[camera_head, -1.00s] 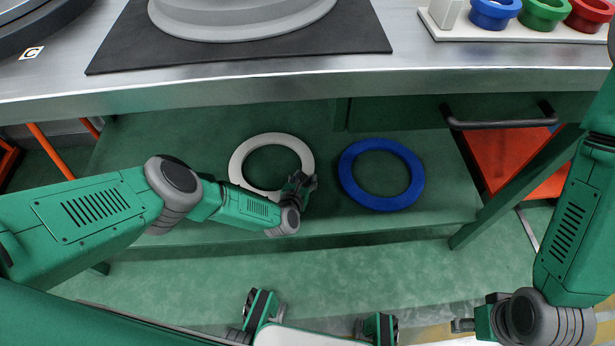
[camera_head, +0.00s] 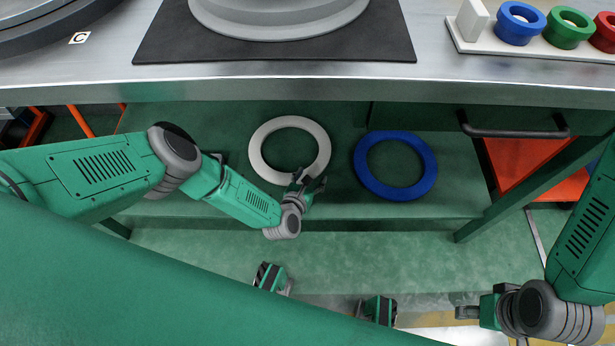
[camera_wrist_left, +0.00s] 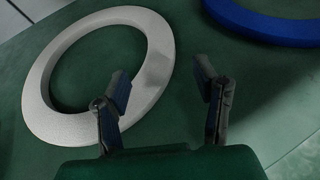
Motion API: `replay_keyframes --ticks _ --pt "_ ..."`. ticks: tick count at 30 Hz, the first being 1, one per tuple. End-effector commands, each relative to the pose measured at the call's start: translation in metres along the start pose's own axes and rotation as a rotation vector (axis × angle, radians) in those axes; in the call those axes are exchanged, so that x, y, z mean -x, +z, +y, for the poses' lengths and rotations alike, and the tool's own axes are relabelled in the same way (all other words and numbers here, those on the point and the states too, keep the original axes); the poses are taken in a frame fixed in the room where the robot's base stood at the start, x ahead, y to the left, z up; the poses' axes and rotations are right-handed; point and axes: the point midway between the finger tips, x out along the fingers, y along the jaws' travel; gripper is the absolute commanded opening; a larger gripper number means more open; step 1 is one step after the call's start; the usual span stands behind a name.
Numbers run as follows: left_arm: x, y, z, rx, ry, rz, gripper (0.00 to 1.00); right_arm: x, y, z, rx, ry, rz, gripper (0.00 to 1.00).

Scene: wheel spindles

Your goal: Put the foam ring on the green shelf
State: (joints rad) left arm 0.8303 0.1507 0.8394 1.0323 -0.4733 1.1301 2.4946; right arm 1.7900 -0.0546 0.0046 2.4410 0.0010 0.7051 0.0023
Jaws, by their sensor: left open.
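A white ring (camera_head: 256,150), likely the foam ring, lies flat on the green shelf (camera_head: 230,122) under the workbench. It also shows in the left wrist view (camera_wrist_left: 40,82). A blue ring (camera_head: 430,165) lies flat on the same shelf to its right, partly seen in the left wrist view (camera_wrist_left: 270,27). My left gripper (camera_head: 311,183) is open and empty at the white ring's near right edge. In the left wrist view its fingers (camera_wrist_left: 165,88) are spread, the left one overlapping the ring's rim. My right gripper (camera_head: 470,312) is low at the right; its jaws are unclear.
The steel bench edge (camera_head: 300,88) runs above the shelf. A drawer handle (camera_head: 515,131) sticks out at the right, with an orange bin (camera_head: 535,165) below.

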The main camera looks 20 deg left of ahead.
Motion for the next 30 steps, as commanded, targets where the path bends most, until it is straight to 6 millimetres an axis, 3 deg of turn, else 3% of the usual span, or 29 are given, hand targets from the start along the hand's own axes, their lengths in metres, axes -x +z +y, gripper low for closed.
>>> replay_keyframes --ticks 3,9,30 --pt "0.02 0.001 0.001 0.0 0.0 0.002 0.55 0.01 0.0 0.0 0.0 0.0 0.0 0.4" --pt "0.034 0.0 0.0 -0.001 0.001 0.0 0.55 0.014 -0.001 0.0 0.0 0.0 -0.001 0.4" --pt "0.034 -0.001 0.0 -0.001 0.001 0.0 0.55 0.013 -0.001 0.0 0.0 0.0 0.0 0.4"
